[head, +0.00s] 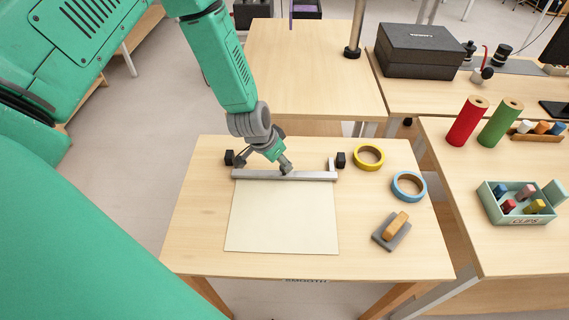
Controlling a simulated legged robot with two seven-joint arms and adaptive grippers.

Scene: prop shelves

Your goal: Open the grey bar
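The grey bar (310,176) lies across the top edge of a cream sheet (282,217) on a light wooden table. A short upright piece stands at the bar's right end, beside a black block (341,160). Another black block (229,158) sits near its left end. My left gripper (287,168) reaches down from above, with its tip at the middle of the bar. It appears to touch or nearly touch the bar; its finger opening is too small to make out. The gripper partly covers the area behind the bar. My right gripper is not in view.
A yellow tape roll (369,157), a blue tape roll (408,186) and a wood-handled block (393,230) lie right of the sheet. A side table holds red (467,121) and green (500,122) rolls and a clips tray (522,219). The table's left strip is clear.

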